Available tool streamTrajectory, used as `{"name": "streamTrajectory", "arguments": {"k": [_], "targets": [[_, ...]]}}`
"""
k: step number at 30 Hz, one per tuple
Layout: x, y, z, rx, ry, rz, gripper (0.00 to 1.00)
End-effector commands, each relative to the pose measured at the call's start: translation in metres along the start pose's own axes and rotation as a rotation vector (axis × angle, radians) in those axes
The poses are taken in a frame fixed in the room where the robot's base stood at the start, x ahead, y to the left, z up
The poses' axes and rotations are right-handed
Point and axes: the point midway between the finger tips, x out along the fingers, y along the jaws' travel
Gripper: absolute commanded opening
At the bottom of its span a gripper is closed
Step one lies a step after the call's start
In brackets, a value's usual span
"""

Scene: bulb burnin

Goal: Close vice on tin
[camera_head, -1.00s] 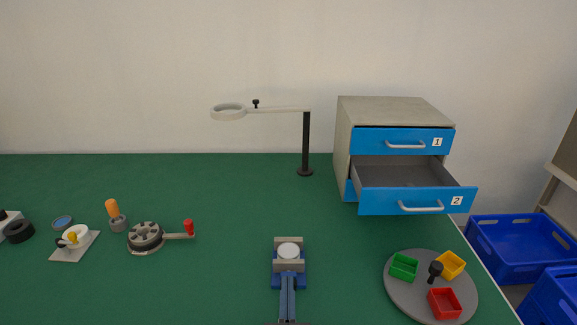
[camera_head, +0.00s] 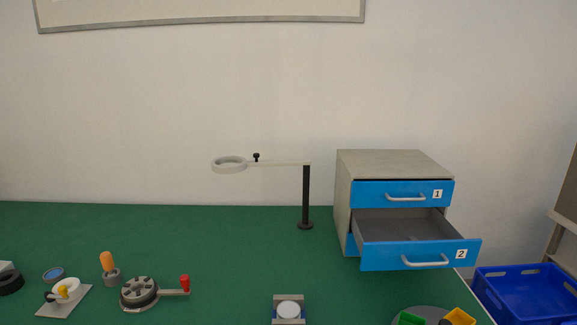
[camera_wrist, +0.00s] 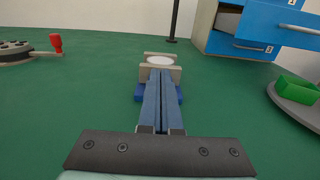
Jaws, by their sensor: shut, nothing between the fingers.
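The vice stands on the green table, with two grey jaws (camera_head: 289,298) and a blue base (camera_wrist: 140,93). The white round tin (camera_head: 289,309) sits between the jaws; it also shows in the wrist view (camera_wrist: 160,61). I cannot tell whether both jaws touch it. My gripper (camera_wrist: 161,74) is shut and empty, its two long blue fingers side by side. Their tips are at the near jaw (camera_wrist: 172,72), touching it or very close. The fingers hide part of the vice. My gripper is outside the head view.
A cabinet (camera_head: 387,161) with drawer 2 (camera_head: 420,255) pulled out stands at the right. A grey round tray (camera_wrist: 300,108) with bins is right of the vice. A rotary fixture with a red handle (camera_head: 185,283) is at left. A magnifier lamp (camera_head: 306,195) stands behind.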

Motion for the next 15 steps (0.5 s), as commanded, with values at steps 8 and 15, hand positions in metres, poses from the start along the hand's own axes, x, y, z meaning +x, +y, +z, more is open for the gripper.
{"name": "streamTrajectory", "arguments": {"k": [8,15], "targets": [[-0.0003,-0.0005,-0.0056,0.000,0.003,-0.001,0.00],[-0.0007,-0.0005,-0.0082,0.000,0.008,-0.002,0.00]]}}
